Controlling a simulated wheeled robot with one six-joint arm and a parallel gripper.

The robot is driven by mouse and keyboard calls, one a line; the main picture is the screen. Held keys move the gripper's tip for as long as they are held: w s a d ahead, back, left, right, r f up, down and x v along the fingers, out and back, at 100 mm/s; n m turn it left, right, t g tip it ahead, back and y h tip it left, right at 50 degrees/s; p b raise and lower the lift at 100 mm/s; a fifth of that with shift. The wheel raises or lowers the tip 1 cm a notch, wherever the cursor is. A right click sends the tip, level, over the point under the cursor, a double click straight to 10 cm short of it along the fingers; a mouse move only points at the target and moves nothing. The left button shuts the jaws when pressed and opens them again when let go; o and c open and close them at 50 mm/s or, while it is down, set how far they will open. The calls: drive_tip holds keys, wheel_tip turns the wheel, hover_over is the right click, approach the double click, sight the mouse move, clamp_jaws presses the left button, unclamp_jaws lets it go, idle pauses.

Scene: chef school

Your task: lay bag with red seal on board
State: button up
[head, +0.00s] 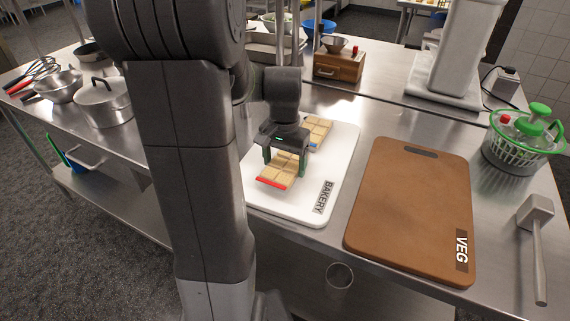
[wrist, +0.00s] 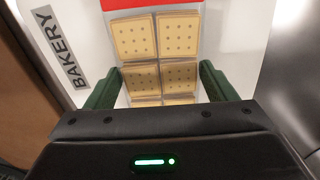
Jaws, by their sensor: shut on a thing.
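The bag with the red seal (head: 274,178) is a clear pack of square crackers with a red strip at its near end. My gripper (head: 285,158) is shut on it, one green finger at each side. In the wrist view the bag (wrist: 158,48) lies between the fingers (wrist: 160,88), its red strip at the top. The bag is over the white board (head: 290,208) marked BAKERY. I cannot tell whether it touches the board. A brown board (head: 408,205) marked VEG lies to the right, bare.
A second cracker bag with a blue seal (head: 317,130) lies on the white board behind my gripper. A salad spinner (head: 525,135) and a mallet (head: 537,225) stand at the right. A wooden grinder box (head: 338,66) is behind. A lidded pot (head: 102,102) is left.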

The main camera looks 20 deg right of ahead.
sight(284, 164)
drive_tip(key=shift+f, duration=0.55)
drive_tip(key=shift+f, duration=0.1)
drive_tip(key=o, duration=1)
wheel_tip(284, 164, up, 12)
drive_tip(key=shift+r+p, duration=0.15)
drive_tip(key=shift+p, duration=0.15)
